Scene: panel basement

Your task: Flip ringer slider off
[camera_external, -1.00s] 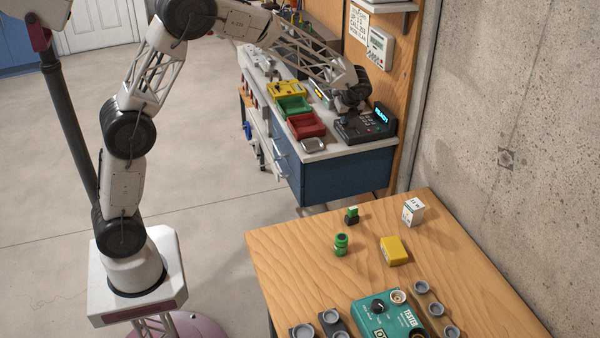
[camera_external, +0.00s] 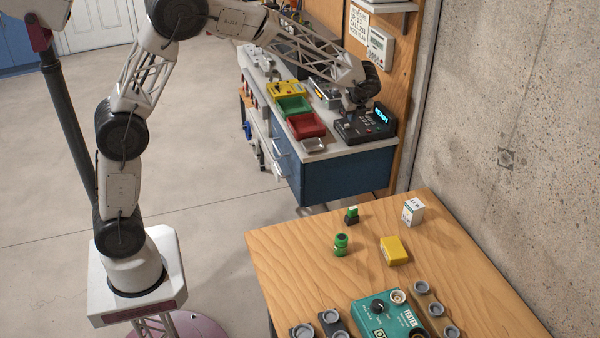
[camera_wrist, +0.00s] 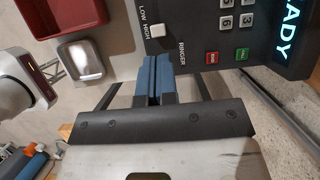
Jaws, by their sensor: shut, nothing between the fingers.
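The dark desk device (camera_external: 372,126) with a lit blue display sits at the right end of the blue workbench. In the wrist view its panel (camera_wrist: 190,45) carries the white ringer slider (camera_wrist: 157,31), with LOW and HIGH printed on one side and RINGER on the other. The slider's knob sits beside the HIGH label; an OFF mark cannot be made out. My gripper (camera_wrist: 153,62) is shut and empty, its blue fingertips together just below the slider in the picture. A small gap shows between fingertips and knob; their height over the panel is unclear.
Red (camera_external: 306,126) and green (camera_external: 293,107) bins and a small metal tray (camera_external: 313,145) stand left of the device. Number keys and red and green buttons (camera_wrist: 242,54) lie right of the slider. A wall box (camera_external: 381,47) hangs above.

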